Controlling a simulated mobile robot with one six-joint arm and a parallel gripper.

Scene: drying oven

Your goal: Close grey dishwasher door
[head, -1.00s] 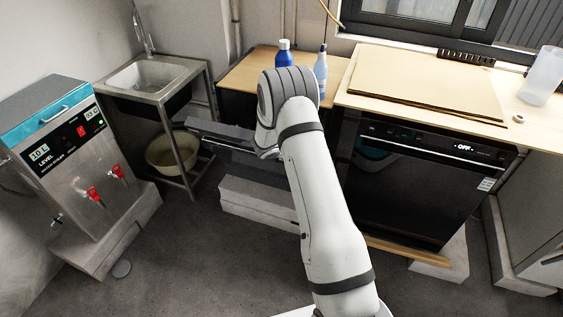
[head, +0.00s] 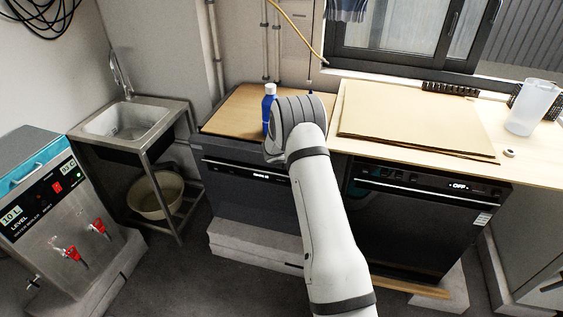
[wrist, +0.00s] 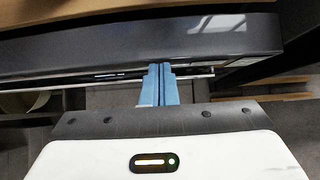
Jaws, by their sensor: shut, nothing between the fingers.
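The grey dishwasher door (head: 245,202) stands upright, or almost so, below the wooden counter at the middle left in the head view. I cannot tell if it is fully flush with its frame. My arm covers its right part. In the wrist view a dark grey panel (wrist: 110,45), apparently the door, spans the top. My gripper (wrist: 160,68) has its blue fingers together and empty, with the tips at the panel's lower edge; contact is not clear. In the head view the gripper is hidden behind my arm.
A second black dishwasher (head: 415,225) stands to the right, shut, with an "OFF" display. A blue bottle (head: 269,110) stands on the wooden counter (head: 238,112). A sink (head: 125,122) and a water boiler (head: 60,200) are to the left. Concrete blocks (head: 255,243) lie below the door.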

